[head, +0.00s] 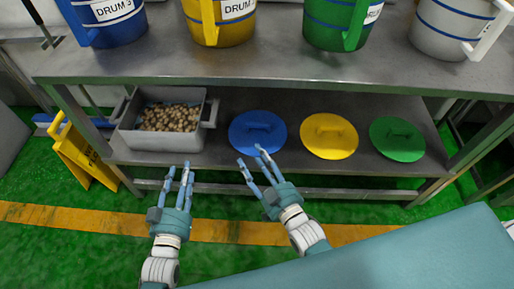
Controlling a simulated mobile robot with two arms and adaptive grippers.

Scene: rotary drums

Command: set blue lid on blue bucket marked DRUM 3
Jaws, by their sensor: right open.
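The blue lid (257,132) lies flat on the lower shelf, its bar handle upward, between a grey bin and the yellow lid. The blue bucket marked DRUM 3 (104,22) stands on the upper shelf at the far left; its top is cut off by the picture edge. My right gripper (251,161) is open and empty, its fingertips in front of the blue lid's near edge and overlapping it in the picture; I cannot tell whether they touch. My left gripper (179,172) is in front of the shelf below the grey bin, fingers apart, with nothing between them.
The yellow lid (329,147) and green lid (397,149) lie right of the blue lid. The grey bin (133,141) holds brown lumps. Yellow (212,30), green (322,22) and grey (437,37) buckets stand above. A yellow floor sign (85,158) stands left. The upper shelf's front edge (270,84) overhangs the lids.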

